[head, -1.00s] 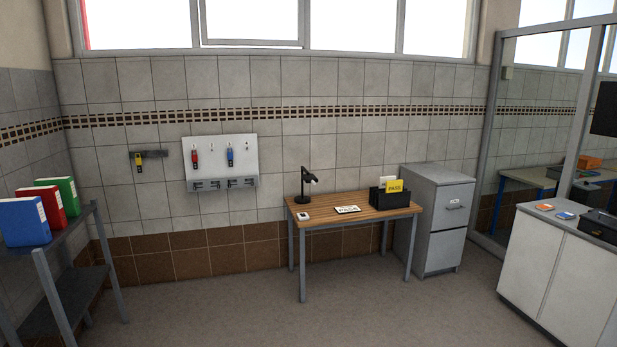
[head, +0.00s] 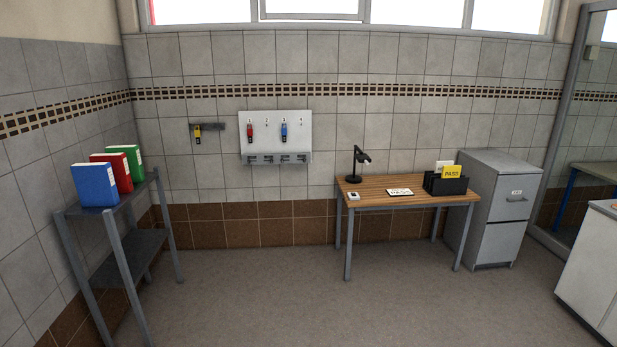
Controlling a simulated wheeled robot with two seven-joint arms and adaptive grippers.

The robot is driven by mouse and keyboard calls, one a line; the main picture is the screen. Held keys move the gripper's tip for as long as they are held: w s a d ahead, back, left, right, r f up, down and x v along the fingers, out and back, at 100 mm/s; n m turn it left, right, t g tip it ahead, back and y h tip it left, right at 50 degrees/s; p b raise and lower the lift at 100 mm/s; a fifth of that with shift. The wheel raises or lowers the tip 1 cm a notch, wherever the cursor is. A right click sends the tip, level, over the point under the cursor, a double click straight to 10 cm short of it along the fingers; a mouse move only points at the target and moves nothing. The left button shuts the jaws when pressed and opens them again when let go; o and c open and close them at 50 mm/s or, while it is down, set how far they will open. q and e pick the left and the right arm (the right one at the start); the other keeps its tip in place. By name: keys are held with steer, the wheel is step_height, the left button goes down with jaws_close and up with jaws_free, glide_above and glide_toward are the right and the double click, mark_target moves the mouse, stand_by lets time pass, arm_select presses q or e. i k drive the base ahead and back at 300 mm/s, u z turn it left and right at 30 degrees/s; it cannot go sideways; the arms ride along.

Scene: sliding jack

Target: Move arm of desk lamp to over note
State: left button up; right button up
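A black desk lamp (head: 359,169) stands upright at the back left of the wooden desk (head: 420,192), against the tiled wall. Its short arm and head point to the right. A white note (head: 400,192) with dark lettering lies flat on the desk, to the right of the lamp and nearer the front edge. The lamp head is up and to the left of the note, not above it in this view. Neither of my grippers shows in the head view.
On the desk are a small white item (head: 353,196) and a black organizer (head: 445,184) with a yellow PASS card (head: 453,171). A grey filing cabinet (head: 500,210) stands right of the desk. A shelf (head: 105,210) with binders is at left. The floor (head: 290,300) before the desk is clear.

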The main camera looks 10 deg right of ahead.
mark_target(361, 157)
steer(key=z, duration=0.6)
steer(key=i, duration=1.7)
steer(key=z, duration=0.4)
steer(key=i, duration=2.15)
steer(key=u, duration=0.45)
